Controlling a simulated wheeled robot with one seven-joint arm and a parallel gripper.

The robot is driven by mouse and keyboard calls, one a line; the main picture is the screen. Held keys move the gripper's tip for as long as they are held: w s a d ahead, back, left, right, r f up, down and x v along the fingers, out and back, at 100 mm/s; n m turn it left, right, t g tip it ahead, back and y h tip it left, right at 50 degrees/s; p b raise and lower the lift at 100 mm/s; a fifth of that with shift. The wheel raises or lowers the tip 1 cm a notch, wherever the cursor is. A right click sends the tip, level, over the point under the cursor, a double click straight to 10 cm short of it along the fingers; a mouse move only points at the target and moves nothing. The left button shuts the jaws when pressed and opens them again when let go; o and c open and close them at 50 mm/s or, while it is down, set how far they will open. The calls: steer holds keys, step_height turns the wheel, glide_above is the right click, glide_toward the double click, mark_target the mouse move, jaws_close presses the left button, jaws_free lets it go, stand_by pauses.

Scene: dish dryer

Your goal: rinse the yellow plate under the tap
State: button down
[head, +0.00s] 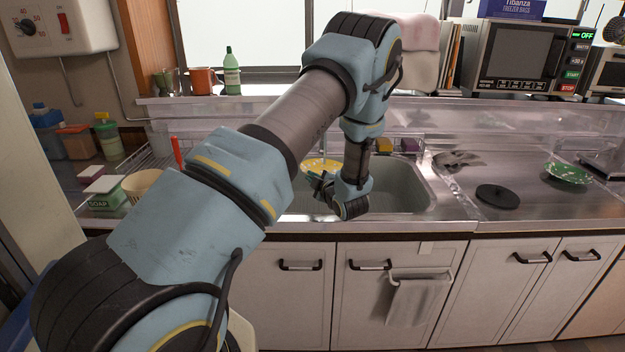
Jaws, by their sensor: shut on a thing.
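The yellow plate (322,165) shows in part in the head view, inside the sink at its back left. My gripper (318,181) is at the plate's near side, over the sink (400,190), and is shut on the plate. My own arm comes in from the lower left and hides part of the sink and the area behind it. The tap is hidden behind my arm, and I cannot tell whether water runs.
A green patterned plate (569,173) and a black round lid (497,196) lie on the right counter. A towel (418,300) hangs below.

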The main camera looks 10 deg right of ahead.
steer(key=shift+d, duration=0.1)
stand_by(0.3)
steer(key=shift+w+d+b, duration=0.1)
steer(key=shift+d+b, duration=0.3)
steer(key=shift+d, duration=0.1)
steer(key=shift+a, duration=0.15)
steer(key=shift+a+b, duration=0.3)
steer(key=shift+a, duration=0.15)
steer(key=shift+s+a+f+b+v, duration=0.15)
steer(key=shift+f+v, duration=0.1)
steer(key=shift+v, duration=1.1)
steer(key=shift+s+a+f+b+v, duration=0.15)
steer(key=shift+f+v, duration=0.15)
steer(key=shift+v, duration=1.05)
steer(key=shift+a+f+b+v, duration=0.15)
steer(key=shift+f+v, duration=0.1)
steer(key=shift+v, duration=1.05)
steer(key=s+r+p, duration=0.1)
steer(key=s+r, duration=0.3)
steer(key=s, duration=0.1)
steer(key=shift+d+p, duration=0.3)
